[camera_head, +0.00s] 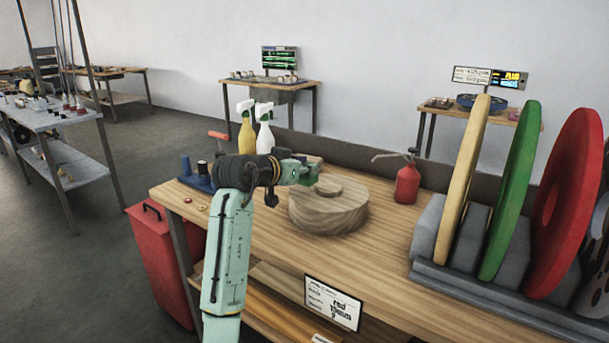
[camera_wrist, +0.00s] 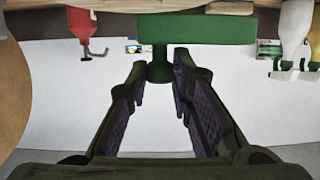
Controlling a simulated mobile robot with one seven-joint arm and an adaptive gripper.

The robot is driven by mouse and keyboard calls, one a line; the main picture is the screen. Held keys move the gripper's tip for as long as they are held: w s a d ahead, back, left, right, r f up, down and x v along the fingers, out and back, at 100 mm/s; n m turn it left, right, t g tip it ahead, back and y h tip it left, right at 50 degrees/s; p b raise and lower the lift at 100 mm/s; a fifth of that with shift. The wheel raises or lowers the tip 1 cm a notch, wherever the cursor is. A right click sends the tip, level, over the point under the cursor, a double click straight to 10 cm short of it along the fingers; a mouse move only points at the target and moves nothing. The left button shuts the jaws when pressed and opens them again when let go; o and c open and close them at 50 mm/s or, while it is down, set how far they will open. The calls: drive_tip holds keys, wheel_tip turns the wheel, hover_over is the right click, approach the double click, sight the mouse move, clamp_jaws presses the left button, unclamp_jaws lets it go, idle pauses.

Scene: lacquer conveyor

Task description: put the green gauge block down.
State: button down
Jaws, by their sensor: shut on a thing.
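The green gauge block (camera_wrist: 196,29) is a flat green bar with a short round stem, seen at the top of the wrist view. My gripper (camera_wrist: 158,75) has its two dark fingers closed on the stem. In the head view my gripper (camera_head: 289,171) points right, with the green block (camera_head: 312,172) at its tip, close above or behind the round wooden piece (camera_head: 328,212) on the bench. The fingers are too small there to make out, and I cannot tell whether the block touches anything below.
The wooden bench (camera_head: 385,240) has free room right of the round piece. A red oil can (camera_head: 407,184), yellow spray bottle (camera_head: 246,137) and white spray bottle (camera_head: 264,139) stand at the back. A rack (camera_head: 428,228) of large upright discs fills the right. A red cabinet (camera_head: 158,262) stands left.

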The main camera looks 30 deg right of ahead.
sight(303, 179)
drive_tip(key=shift+f+p, duration=0.55)
drive_tip(key=shift+f, duration=1.1)
drive_tip(key=shift+f, duration=0.1)
drive_tip(key=c, duration=1.4)
unclamp_jaws()
drive_tip(key=shift+c, duration=0.2)
drive_tip(key=b+v, duration=0.3)
drive_tip(key=v, duration=0.9)
drive_tip(key=shift+a, duration=0.1)
